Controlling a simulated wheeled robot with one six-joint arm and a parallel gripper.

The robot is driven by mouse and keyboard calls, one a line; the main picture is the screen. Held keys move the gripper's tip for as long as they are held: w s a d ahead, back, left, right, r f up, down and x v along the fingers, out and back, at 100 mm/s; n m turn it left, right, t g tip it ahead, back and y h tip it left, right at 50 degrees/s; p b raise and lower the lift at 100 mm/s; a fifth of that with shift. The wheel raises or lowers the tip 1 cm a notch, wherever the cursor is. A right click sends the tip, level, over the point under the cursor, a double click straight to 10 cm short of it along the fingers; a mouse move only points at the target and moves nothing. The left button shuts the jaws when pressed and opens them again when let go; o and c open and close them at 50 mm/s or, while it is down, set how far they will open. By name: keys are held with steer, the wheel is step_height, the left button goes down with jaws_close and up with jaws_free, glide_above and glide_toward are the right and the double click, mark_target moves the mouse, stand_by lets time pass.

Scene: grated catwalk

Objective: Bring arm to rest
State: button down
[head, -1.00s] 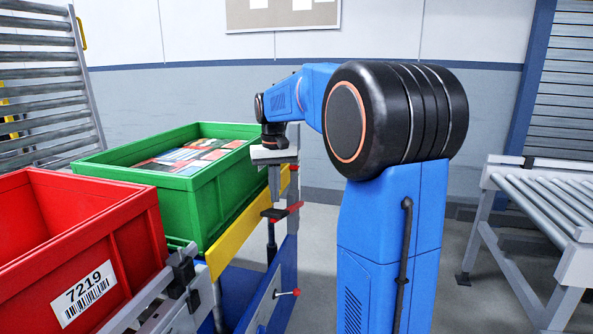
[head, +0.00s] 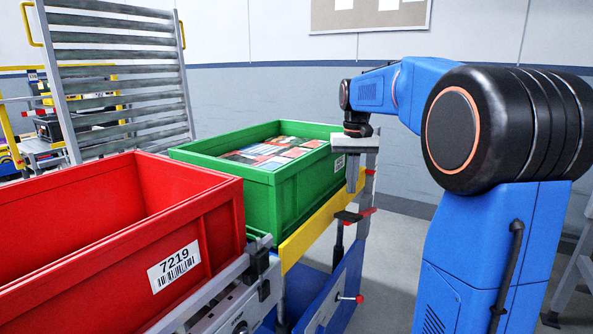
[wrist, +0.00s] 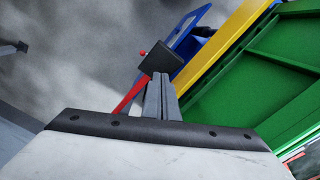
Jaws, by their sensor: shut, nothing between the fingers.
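In the wrist view the shut grey fingers (wrist: 160,98) show above my pale gripper body, with the green crate's wall (wrist: 255,75) close on the right. I cannot tell whether the gripper touches anything.
The green crate holds several flat printed items (head: 272,152). A red crate (head: 215,235) labelled 7219 stands nearer on the left. Grey floor lies between the stand and my arm.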

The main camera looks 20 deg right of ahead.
steer(key=s+a+f+n+t, duration=0.1)
steer(key=s+a+f, duration=0.4)
steer(key=s, duration=0.5)
steer(key=s+a+f+n+t, duration=0.2)
steer(key=s+a+f, duration=0.3)
steer(key=s, duration=0.5)
steer(key=s+a+f+n+t, duration=0.1)
steer(key=s+a+f, duration=0.3)
steer(key=s, duration=0.6)
steer(key=shift+s+a+f+t, duration=0.15)
steer(key=shift+a+f+t, duration=0.25)
steer(key=shift+a, duration=0.5)
